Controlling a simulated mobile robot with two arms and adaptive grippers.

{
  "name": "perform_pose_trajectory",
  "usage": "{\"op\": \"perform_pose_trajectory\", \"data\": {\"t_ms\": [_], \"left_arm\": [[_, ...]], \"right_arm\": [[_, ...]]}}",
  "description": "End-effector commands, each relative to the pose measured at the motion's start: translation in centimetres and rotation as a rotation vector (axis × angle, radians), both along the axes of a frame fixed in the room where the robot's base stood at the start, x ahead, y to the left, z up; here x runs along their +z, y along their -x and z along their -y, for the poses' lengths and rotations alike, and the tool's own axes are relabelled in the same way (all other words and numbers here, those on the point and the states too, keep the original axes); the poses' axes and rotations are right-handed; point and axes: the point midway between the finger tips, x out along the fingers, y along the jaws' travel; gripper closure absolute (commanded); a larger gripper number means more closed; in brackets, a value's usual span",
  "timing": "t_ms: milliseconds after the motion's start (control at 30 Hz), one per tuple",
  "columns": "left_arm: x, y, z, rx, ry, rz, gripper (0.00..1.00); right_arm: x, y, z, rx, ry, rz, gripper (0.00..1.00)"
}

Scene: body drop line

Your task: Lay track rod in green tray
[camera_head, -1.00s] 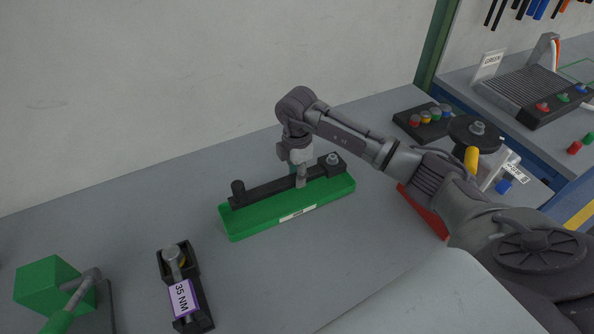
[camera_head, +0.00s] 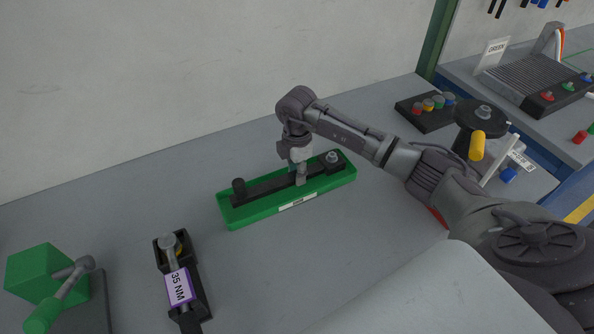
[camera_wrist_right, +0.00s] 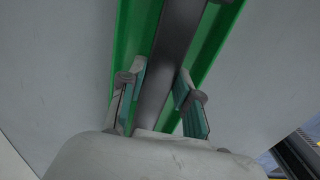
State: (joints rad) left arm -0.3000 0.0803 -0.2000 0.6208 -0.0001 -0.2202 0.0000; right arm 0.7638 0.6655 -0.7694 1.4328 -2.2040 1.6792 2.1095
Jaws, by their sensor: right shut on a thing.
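The track rod (camera_head: 268,187) is a long black bar with a dark round end at the left and a grey-topped joint at the right. It lies lengthwise within the outline of the green tray (camera_head: 262,211), which has a white label on its front. My right gripper (camera_head: 300,180) points down and is shut on the rod near its middle. In the right wrist view the rod (camera_wrist_right: 174,60) runs between the two fingers (camera_wrist_right: 160,97), with green tray walls on both sides. Whether the rod touches the tray floor is hard to tell. My left gripper is not in view.
A black holder with a purple 35 NM tool (camera_head: 179,287) stands at the front left, beside a green block (camera_head: 42,272) with a hammer-like tool. A button box (camera_head: 426,112) and a yellow-handled device (camera_head: 477,146) are at the right.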

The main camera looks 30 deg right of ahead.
Motion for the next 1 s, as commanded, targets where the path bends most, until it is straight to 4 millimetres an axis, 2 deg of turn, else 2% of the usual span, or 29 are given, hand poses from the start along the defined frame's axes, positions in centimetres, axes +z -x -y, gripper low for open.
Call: {"op": "perform_pose_trajectory", "data": {"t_ms": [1000], "left_arm": [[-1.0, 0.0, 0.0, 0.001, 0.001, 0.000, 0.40]], "right_arm": [[-1.5, -0.1, 0.0, 0.000, -0.001, 0.002, 1.00]]}}
